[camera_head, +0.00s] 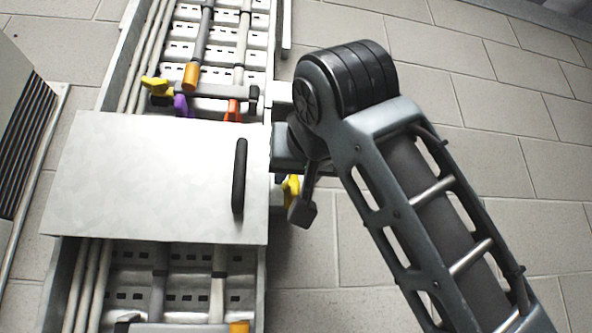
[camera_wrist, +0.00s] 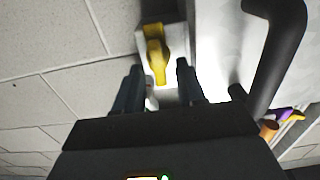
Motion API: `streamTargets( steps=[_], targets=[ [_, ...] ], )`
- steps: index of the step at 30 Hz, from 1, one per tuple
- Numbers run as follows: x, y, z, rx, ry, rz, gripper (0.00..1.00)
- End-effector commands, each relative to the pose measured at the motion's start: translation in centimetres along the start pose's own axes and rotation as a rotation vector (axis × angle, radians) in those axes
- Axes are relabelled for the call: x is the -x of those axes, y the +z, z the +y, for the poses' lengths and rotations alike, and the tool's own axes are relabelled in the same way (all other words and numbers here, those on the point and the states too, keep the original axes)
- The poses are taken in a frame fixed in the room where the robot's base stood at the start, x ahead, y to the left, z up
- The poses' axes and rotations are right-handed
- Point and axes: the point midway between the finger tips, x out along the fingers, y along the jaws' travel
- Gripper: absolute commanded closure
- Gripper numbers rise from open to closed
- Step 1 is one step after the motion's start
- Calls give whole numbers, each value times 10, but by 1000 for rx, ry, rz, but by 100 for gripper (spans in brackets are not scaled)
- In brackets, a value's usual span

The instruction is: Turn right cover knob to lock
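The right cover knob is yellow and sits on a small pale plate at the right edge of the white cover (camera_head: 150,180). In the head view only part of the knob (camera_head: 291,187) shows beside my arm. In the wrist view the knob (camera_wrist: 156,45) is straight ahead, its long grip pointing down the picture toward my gripper. My gripper (camera_wrist: 161,84) is open, one finger on each side of the knob's near end. I cannot tell whether either finger touches it. In the head view my arm mostly hides the gripper.
A black bar handle (camera_head: 239,176) stands out from the cover, close on the right in the wrist view (camera_wrist: 275,55). Grey pipes, an orange fitting (camera_head: 191,77), and yellow and purple (camera_head: 182,106) parts lie in the tray above the cover. Bare tiled floor or wall (camera_head: 510,130) lies to the right.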

Motion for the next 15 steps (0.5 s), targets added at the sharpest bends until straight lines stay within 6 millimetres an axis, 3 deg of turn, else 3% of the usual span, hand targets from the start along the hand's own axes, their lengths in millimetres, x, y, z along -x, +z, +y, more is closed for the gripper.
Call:
streamTargets(
  steps=[3, 15],
  targets=[
    [0, 0, 0, 0, 0, 0, 63],
    [0, 0, 0, 0, 0, -1, 100]
  ],
)
